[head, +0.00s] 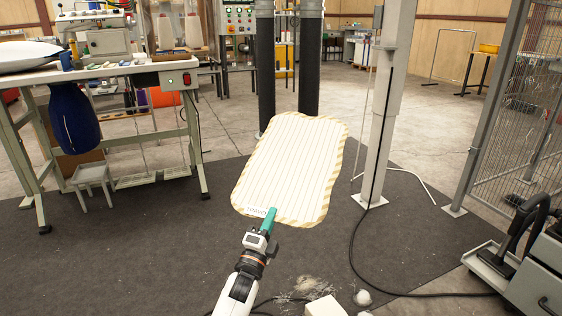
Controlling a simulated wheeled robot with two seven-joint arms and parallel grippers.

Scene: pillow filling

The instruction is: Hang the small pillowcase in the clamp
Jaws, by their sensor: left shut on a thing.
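The pillowcase (292,165) is white with thin stripes and a yellow-striped border. It hangs in front of me, tilted, its upper edge close to two dark vertical tubes (308,70). My left gripper (268,222), with green fingers, is shut on the lower edge of the pillowcase, beside a small printed label (257,211). I cannot tell whether the upper edge touches the tubes. No clamp is clearly visible. My right gripper is not in view.
A sewing table (100,72) stands at the left with a stool (90,178) by it. A pale post (385,110) with a black cable stands right of the pillowcase. A mesh fence (525,90) and grey cabinet (540,265) are at the right. Dark mat floor lies between.

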